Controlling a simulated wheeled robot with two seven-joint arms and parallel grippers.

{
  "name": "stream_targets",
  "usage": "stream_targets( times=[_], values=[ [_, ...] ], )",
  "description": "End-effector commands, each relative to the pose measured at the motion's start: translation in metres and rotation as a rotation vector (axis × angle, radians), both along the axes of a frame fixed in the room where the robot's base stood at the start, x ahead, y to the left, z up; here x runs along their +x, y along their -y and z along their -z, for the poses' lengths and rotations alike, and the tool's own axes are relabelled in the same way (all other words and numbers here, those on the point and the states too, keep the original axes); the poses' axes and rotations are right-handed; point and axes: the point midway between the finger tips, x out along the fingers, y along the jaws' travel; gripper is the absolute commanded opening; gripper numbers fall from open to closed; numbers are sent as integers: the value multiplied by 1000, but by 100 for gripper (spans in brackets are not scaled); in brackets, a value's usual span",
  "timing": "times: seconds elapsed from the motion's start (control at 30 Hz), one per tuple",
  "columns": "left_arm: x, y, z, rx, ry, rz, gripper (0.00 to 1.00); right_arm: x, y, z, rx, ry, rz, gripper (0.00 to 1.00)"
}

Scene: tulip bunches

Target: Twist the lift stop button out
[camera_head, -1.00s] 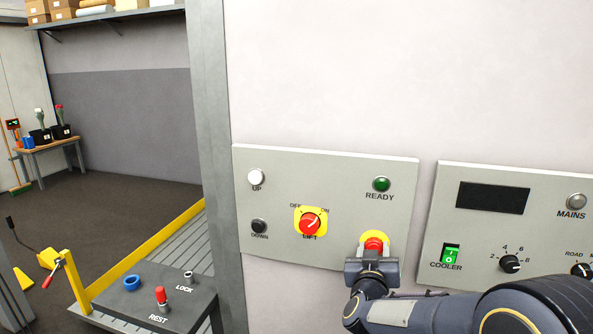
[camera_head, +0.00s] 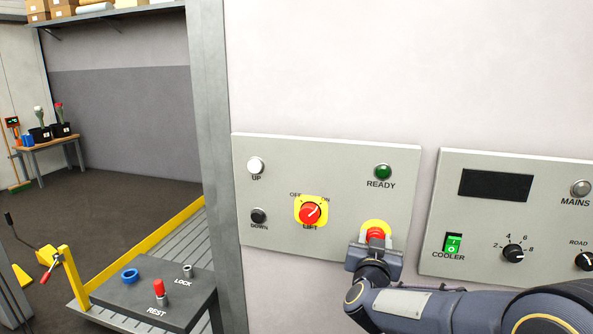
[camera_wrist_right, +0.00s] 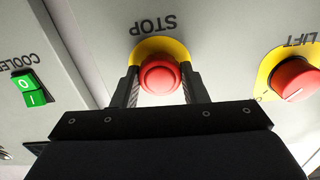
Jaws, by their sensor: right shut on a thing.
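The lift stop button (camera_head: 376,234) is a red mushroom knob on a yellow disc, low on the right of the grey lift panel (camera_head: 335,240). In the right wrist view the red button (camera_wrist_right: 160,76) sits below the upside-down word STOP. My right gripper (camera_head: 375,246) is at the button, coming from below. In the right wrist view its two fingers (camera_wrist_right: 161,86) stand on either side of the red head and are shut on it. My left gripper is not in view.
On the same panel are the red LIFT switch (camera_head: 310,213), the white UP button (camera_head: 255,166), the black DOWN button (camera_head: 259,215) and the green READY lamp (camera_head: 383,172). The cooler panel (camera_head: 425,220) is close to the right. A dark console (camera_head: 190,305) stands lower left.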

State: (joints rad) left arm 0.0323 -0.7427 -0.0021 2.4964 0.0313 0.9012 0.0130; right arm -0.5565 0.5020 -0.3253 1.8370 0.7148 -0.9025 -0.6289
Motion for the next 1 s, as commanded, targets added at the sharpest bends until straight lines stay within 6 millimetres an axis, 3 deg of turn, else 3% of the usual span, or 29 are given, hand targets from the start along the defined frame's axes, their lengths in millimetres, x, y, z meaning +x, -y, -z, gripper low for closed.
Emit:
stream_targets(
  times=[0.57, 1.0],
  values=[
    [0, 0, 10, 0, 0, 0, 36, 0, 0, 0, 86, 27, 0, 27],
    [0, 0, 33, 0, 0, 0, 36, 0, 0, 1, 276, 83, -1, 27]
  ],
)
